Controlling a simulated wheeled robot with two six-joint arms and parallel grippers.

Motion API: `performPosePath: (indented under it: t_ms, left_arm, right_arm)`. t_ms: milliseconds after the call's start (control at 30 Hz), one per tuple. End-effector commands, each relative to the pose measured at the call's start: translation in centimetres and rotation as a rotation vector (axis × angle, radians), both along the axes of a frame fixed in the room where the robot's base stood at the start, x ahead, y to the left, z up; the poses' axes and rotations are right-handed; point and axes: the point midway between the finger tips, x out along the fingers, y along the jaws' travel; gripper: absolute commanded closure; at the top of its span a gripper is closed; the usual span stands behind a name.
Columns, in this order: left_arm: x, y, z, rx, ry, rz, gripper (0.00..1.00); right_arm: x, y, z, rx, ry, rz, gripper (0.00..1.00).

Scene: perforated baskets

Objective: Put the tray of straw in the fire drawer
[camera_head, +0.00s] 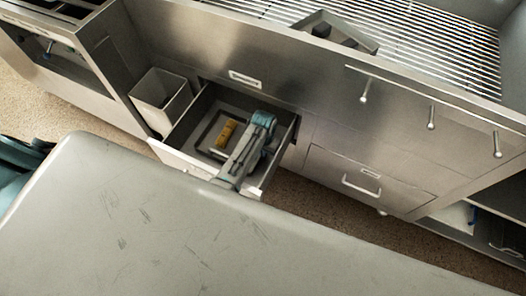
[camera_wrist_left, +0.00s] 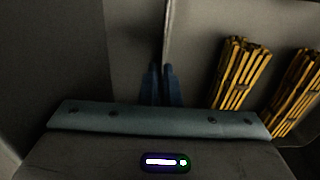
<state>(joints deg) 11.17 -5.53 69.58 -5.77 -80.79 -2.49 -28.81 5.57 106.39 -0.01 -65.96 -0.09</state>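The fire drawer (camera_head: 167,153) is pulled open under the grill, in the middle of the head view. The grey tray (camera_head: 204,138) lies inside it, with yellow straw (camera_head: 226,133) in it. The left wrist view shows two straw bundles (camera_wrist_left: 243,72) to the right, against the pale tray wall (camera_wrist_left: 196,45). My left gripper (camera_wrist_left: 161,85) reaches down at the tray's side. Its blue fingertips are close together, with the thin tray edge running between them. In the head view my left arm covers the tray's right part and hides the fingertips. My right gripper is out of view.
A pale open bin (camera_head: 161,98) stands just left of the drawer. A grey worktop (camera_head: 150,225) fills the foreground, close to the drawer front. A closed drawer (camera_head: 362,182) with a handle is to the right. Another grey tray (camera_head: 335,32) sits on the grill bars.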

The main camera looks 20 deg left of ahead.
Motion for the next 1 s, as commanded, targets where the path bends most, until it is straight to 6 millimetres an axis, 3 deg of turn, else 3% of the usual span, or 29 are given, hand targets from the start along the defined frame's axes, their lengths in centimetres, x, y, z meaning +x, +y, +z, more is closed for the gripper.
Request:
performPosePath:
  t_ms: [300, 433, 733, 867, 1000]
  left_arm:
    - [0.1, 0.0, -0.2, 0.001, -0.002, 0.0, 1.0]
    - [0.0, 0.0, -0.2, 0.0, 0.0, 0.0, 0.76]
    - [0.0, 0.0, -0.1, 0.0, 0.0, 0.0, 0.76]
    - [0.0, 0.0, 1.2, -0.001, -0.002, 0.001, 0.76]
    - [0.0, -0.1, 4.0, -0.001, -0.003, 0.001, 0.76]
  right_arm:
    - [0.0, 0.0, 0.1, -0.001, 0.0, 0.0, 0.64]
    - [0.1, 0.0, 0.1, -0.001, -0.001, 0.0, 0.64]
    - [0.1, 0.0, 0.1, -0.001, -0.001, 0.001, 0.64]
    - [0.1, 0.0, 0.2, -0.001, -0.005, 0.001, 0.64]
    - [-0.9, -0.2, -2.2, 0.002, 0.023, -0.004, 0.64]
